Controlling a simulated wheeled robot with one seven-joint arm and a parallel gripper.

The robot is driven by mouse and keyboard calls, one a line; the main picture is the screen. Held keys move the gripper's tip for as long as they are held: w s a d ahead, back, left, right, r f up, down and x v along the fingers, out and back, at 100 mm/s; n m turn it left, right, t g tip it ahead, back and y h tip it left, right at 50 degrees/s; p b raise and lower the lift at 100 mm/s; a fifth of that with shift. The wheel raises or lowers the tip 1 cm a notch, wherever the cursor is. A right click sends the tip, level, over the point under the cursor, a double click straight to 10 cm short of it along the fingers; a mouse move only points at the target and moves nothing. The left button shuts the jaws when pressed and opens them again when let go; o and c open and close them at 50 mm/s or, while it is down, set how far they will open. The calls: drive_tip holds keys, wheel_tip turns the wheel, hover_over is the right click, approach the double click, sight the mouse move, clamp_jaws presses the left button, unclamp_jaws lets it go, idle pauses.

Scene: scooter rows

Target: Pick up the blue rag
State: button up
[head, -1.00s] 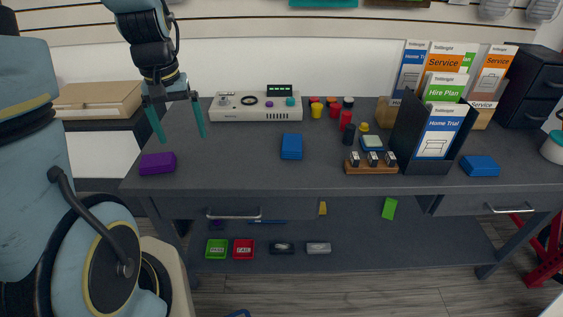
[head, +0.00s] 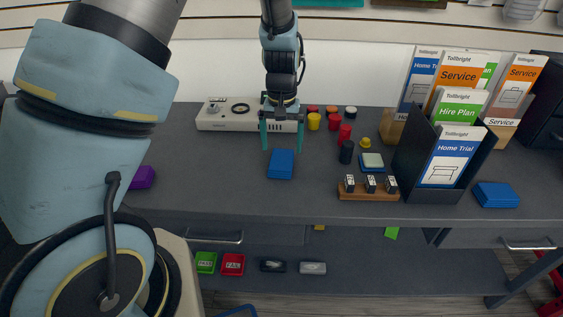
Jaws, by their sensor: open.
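A blue folded rag (head: 281,165) lies flat on the dark grey workbench (head: 225,190), left of the middle of the bench top. My gripper (head: 282,140) points down with its two teal fingers apart and nothing between them. In the picture its fingertips are just over the far edge of the blue rag, one toward each side. I cannot tell the exact height, but no contact shows. A second blue folded piece (head: 496,195) lies at the right of the bench, beyond the leaflet holder.
A white control box (head: 225,122) stands behind my gripper. Red and yellow caps, a black cylinder (head: 346,152) and a wooden stamp block (head: 368,193) sit to the right. The dark leaflet holder (head: 412,165) stands tall farther right. A purple folded piece (head: 143,177) is at the left, partly hidden by my arm.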

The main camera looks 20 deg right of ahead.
sight(281, 159)
drive_tip(key=shift+a+f+p, duration=0.1)
drive_tip(key=shift+f+p, duration=0.5)
drive_tip(key=shift+f, duration=2.1)
drive_tip(key=c, duration=1.2)
drive_tip(key=shift+r, duration=0.1)
